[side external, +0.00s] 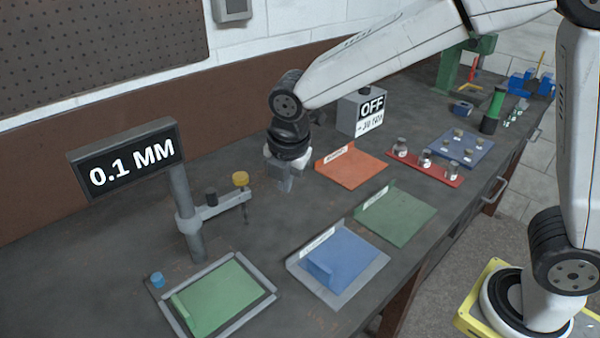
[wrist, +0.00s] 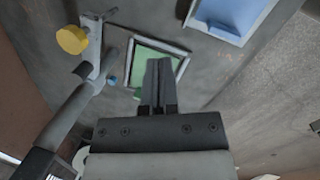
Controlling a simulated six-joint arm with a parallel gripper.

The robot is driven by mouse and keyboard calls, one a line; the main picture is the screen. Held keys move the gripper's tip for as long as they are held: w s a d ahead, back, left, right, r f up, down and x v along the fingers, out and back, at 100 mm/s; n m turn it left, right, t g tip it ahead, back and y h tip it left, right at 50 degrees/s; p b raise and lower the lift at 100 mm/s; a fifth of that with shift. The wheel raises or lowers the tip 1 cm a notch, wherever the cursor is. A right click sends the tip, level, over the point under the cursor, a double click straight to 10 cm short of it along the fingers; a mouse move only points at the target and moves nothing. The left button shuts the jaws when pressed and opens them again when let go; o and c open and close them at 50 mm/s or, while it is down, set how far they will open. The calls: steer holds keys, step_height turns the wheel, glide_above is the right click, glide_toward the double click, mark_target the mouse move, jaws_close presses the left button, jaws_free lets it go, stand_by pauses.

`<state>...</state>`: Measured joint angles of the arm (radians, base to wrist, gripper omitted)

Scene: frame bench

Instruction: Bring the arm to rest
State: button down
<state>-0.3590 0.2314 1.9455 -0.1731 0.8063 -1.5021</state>
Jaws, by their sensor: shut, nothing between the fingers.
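My gripper (side external: 285,184) hangs from my wrist over the middle of the bench, left of the orange tray in the side view. It points down and its fingers are together with nothing between them. In the wrist view the shut fingers (wrist: 158,84) show in front of the green panel in its grey frame. From the side I cannot tell the exact gap between the fingertips and the bench top.
A gauge stand (side external: 187,215) with a "0.1 MM" display (side external: 125,160) stands left of my gripper. An orange tray (side external: 350,168), a green tray (side external: 400,218), a blue tray (side external: 345,258) and a green framed panel (side external: 220,300) lie around. A box marked "OFF" (side external: 350,112) stands behind.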

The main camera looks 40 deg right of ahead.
steer(key=s+d+f+m, duration=0.4)
steer(key=s+d+m, duration=0.2)
steer(key=m, duration=0.5)
steer(key=s+d+f+m, duration=0.4)
steer(key=s+d+m, duration=0.2)
steer(key=m, duration=0.5)
steer(key=shift+s+d+f+m+y, duration=0.2)
steer(key=shift+s+d+m+y, duration=0.15)
steer(key=shift+d, duration=0.15)
